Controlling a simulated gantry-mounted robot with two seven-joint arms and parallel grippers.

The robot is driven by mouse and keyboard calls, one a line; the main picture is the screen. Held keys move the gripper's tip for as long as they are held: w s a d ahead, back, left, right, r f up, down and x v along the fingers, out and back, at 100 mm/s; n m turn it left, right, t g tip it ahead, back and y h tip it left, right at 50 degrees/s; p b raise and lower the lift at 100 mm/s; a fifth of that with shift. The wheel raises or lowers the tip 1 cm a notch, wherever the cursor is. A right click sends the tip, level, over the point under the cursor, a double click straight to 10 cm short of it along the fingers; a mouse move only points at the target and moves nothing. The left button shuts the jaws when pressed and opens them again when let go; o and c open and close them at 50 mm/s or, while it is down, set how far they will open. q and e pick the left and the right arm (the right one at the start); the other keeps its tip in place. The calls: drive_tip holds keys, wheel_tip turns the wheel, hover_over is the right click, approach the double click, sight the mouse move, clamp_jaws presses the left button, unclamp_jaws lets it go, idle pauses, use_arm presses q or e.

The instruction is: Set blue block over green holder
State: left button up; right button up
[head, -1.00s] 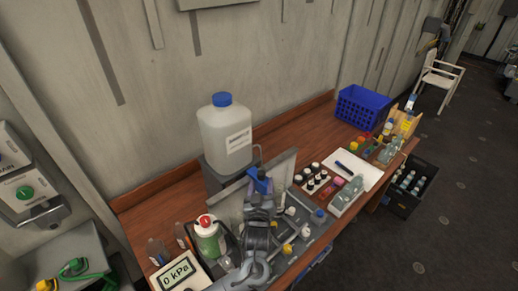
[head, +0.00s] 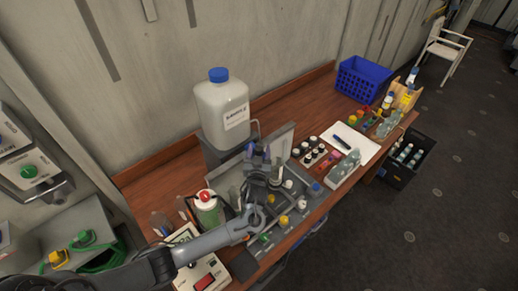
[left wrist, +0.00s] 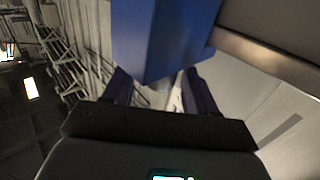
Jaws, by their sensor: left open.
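My left gripper (head: 259,152) is in the middle of the head view, pointing up and away in front of the pale upright panel, with its two purple-blue fingertips apart. In the left wrist view a large blue faceted piece (left wrist: 160,38), which looks like the blue block, fills the upper middle, just past the open fingers (left wrist: 162,92). Whether it touches them I cannot tell. In the head view I cannot separate the block from the fingertips. I cannot pick out the green holder with certainty; a small green piece (head: 265,238) lies on the grey tray. My right gripper is not in view.
A white jug with a blue cap (head: 222,112) stands behind the gripper. A red-capped green bottle (head: 207,208) and a gauge box (head: 203,272) are to the left. A vial rack (head: 313,155), a grey-green stand (head: 344,170) and a blue basket (head: 363,80) are to the right.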

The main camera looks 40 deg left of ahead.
use_arm(q)
drive_tip(key=shift+w+a, duration=0.25)
drive_tip(key=shift+w, duration=0.1)
clamp_jaws()
